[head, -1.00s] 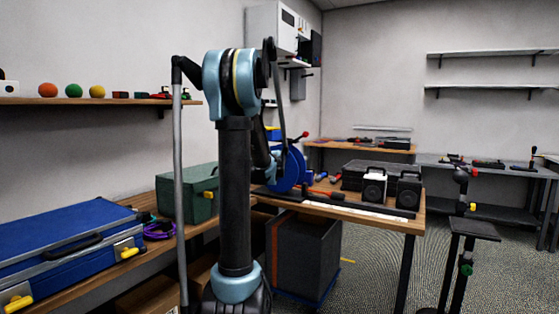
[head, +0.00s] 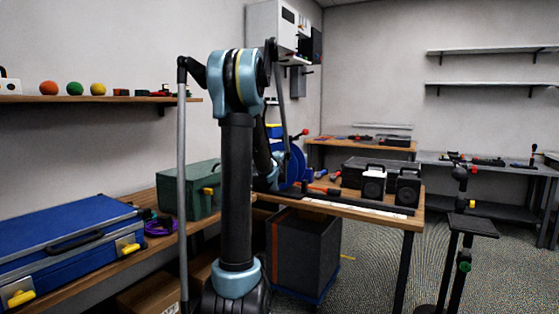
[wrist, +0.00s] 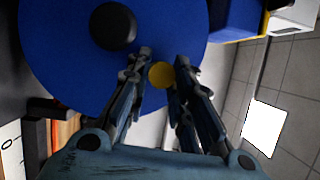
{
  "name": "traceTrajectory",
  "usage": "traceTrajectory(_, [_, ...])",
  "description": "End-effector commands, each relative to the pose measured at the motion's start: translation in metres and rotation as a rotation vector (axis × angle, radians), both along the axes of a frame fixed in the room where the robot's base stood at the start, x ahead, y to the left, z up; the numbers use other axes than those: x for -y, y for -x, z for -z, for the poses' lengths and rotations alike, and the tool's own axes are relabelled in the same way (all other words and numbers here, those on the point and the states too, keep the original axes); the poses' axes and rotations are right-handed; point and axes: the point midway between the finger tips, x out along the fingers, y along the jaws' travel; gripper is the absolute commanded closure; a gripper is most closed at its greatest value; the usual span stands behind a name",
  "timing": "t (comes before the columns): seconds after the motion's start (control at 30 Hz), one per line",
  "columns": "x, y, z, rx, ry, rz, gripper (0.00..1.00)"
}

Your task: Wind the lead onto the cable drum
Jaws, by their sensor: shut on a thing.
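The cable drum (head: 296,168) is a blue disc standing on the wooden bench, partly hidden behind my arm in the head view. In the wrist view its blue face (wrist: 60,45) fills the upper left, with a round black hub (wrist: 113,26). My gripper (wrist: 160,72) is in front of the face, below and right of the hub. Its fingers are closed on a round yellow knob (wrist: 161,75), which shows between the fingertips. My arm hides the gripper in the head view. I cannot make out the lead on the drum.
Black boxes (head: 373,187) and tools stand right of the drum on the bench (head: 408,221). A green case (head: 190,190), a purple coil (head: 160,227) and a blue case (head: 65,240) are on the left bench. A dark bin (head: 300,252) stands below.

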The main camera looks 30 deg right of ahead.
Motion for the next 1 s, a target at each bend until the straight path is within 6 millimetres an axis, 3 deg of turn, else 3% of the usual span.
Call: traceTrajectory(1.0, [0.003,0.004,0.017,0.151,-0.104,-0.007,1.00])
